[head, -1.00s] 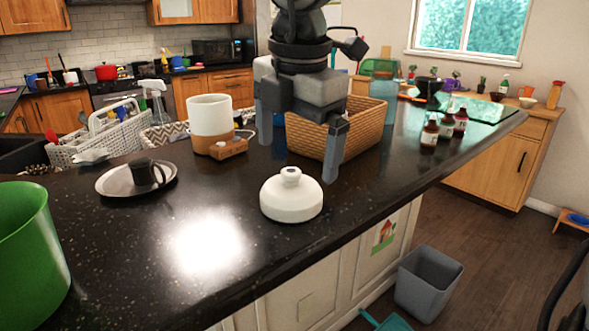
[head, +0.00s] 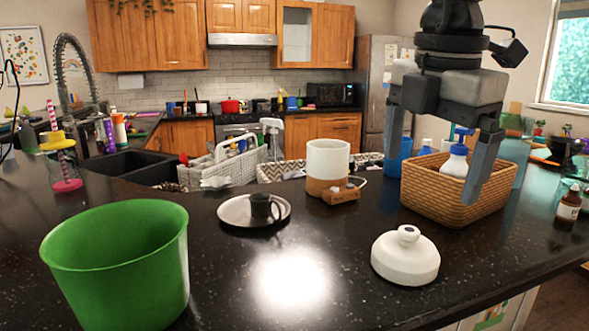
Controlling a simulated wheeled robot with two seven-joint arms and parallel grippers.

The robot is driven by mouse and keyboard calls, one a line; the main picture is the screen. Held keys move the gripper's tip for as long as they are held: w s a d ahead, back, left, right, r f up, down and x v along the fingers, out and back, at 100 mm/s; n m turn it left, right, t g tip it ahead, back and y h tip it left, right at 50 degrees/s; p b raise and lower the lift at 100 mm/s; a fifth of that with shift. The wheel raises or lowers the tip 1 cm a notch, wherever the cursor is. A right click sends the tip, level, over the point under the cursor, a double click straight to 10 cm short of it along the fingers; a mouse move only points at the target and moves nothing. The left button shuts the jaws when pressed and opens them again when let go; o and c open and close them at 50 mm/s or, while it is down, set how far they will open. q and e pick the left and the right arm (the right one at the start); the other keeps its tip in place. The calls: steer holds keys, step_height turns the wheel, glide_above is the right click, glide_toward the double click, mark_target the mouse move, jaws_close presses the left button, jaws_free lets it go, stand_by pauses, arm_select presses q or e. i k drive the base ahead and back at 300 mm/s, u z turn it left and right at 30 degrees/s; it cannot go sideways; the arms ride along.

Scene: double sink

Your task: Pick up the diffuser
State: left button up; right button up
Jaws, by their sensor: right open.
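A white cylinder on a wooden base with a small box and a cord, which looks like the diffuser (head: 327,160), stands upright on the black counter behind the plate. A white dome with a knob (head: 405,257) sits on the counter in front of the basket; I cannot tell whether it is a diffuser too. My right gripper (head: 431,186) hangs fingers down over the wicker basket area, right of the cylinder and behind the dome. Its fingers are wide apart with nothing held. My left gripper is not in view.
A wicker basket (head: 462,204) with bottles stands below my right gripper. A plate (head: 233,212) with a dark cup (head: 262,208) lies left of the cylinder. A green bucket (head: 120,265) stands at front left. The counter between bucket and dome is clear.

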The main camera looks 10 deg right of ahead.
mark_target(328, 160)
steer(key=k, duration=1)
